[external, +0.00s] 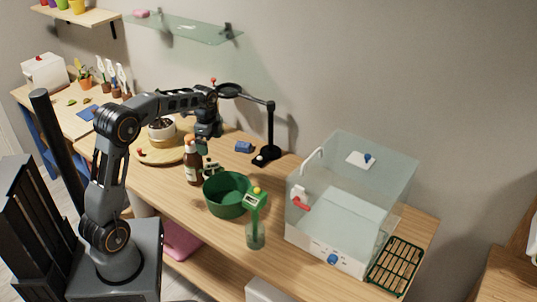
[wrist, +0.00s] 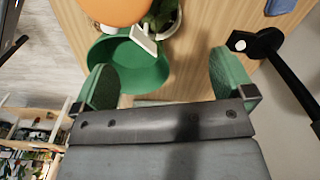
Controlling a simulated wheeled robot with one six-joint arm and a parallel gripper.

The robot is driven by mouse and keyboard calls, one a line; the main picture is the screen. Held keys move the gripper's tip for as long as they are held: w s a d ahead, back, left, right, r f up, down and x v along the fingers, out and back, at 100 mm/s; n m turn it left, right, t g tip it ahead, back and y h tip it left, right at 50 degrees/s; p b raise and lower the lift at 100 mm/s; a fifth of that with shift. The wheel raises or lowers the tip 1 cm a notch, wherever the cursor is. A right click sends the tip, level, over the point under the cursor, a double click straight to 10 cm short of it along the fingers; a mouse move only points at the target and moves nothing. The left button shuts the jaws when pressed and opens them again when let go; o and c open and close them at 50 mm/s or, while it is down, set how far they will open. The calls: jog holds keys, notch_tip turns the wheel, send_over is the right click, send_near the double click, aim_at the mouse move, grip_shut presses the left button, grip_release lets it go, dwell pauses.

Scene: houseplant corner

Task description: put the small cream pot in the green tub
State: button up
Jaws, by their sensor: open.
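The green tub (external: 228,194) stands open on the bench; it also shows at the left of the wrist view (wrist: 140,72). A small pale pot (external: 211,170) with green leaves stands beside the brown bottle, close behind the tub. It seems to be the cream pot; its top shows in part at the upper edge of the wrist view (wrist: 177,22), with a white tag near it. My gripper (external: 207,142) is open above the bench, behind the tub. Its two green fingers are spread and empty in the wrist view (wrist: 161,66).
The brown bottle (external: 193,165) with an orange cap stands close by. A magnifier lamp (external: 270,135) and a blue object (external: 243,147) are behind. A green-topped sprayer (external: 256,225) and a clear tank (external: 345,200) are to the right. A larger pot (external: 161,134) stands on a round board.

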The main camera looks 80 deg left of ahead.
jog(key=m, duration=0.2)
send_over(212, 173)
notch_tip(212, 173, down, 8)
jog(key=shift+w+f, duration=0.15)
jog(key=shift+f+p, duration=0.85)
jog(key=shift+f, duration=1.8)
jog(key=shift+c, duration=0.3)
jog(key=c, duration=0.7)
jog(key=shift+c, duration=0.9)
jog(key=shift+r, duration=0.15)
